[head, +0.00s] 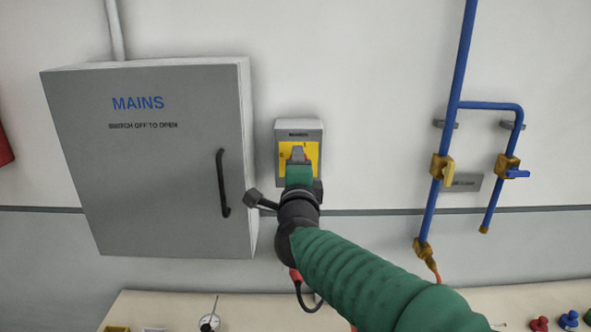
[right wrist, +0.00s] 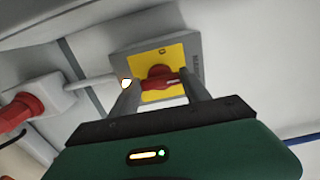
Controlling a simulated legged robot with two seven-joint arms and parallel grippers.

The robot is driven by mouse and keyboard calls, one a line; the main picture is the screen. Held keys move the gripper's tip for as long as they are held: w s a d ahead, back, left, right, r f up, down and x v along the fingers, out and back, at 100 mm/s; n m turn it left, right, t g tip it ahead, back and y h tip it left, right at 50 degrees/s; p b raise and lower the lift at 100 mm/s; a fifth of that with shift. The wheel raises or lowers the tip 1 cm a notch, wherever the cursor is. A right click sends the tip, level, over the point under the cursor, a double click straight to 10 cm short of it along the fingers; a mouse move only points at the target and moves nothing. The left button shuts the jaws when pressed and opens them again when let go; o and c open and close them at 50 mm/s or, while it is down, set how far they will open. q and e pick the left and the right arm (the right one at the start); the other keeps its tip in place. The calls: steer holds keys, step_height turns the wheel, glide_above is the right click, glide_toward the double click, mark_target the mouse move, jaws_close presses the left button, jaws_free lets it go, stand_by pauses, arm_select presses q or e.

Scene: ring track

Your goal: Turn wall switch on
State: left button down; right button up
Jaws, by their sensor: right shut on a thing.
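The wall switch (head: 313,127) is a small grey box with a yellow plate, fixed to the wall right of the MAINS cabinet. In the right wrist view the yellow plate (right wrist: 174,55) carries a red rotary knob (right wrist: 158,77). My right gripper (head: 298,153) is in front of the switch and hides the knob in the head view. In the right wrist view its two fingers (right wrist: 162,88) are on either side of the knob, shut on it. The knob's exact setting is hard to read. My left gripper is in neither view.
The grey MAINS cabinet (head: 160,185) with a black handle (head: 222,183) stands close on the left. Blue pipes (head: 452,85) with brass valves are on the right. A bench (head: 150,304) with small items runs below. A red plug (right wrist: 20,110) shows in the wrist view.

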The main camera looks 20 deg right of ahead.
steer(key=o, duration=1)
steer(key=shift+f, duration=0.4)
steer(key=shift+o, duration=1.4)
steer(key=shift+s, duration=0.1)
steer(key=shift+o, duration=0.5)
steer(key=shift+d+r, duration=0.15)
steer(key=shift+r, duration=0.05)
steer(key=p+v, duration=0.3)
steer(key=v, duration=1.4)
steer(key=shift+p, duration=0.35)
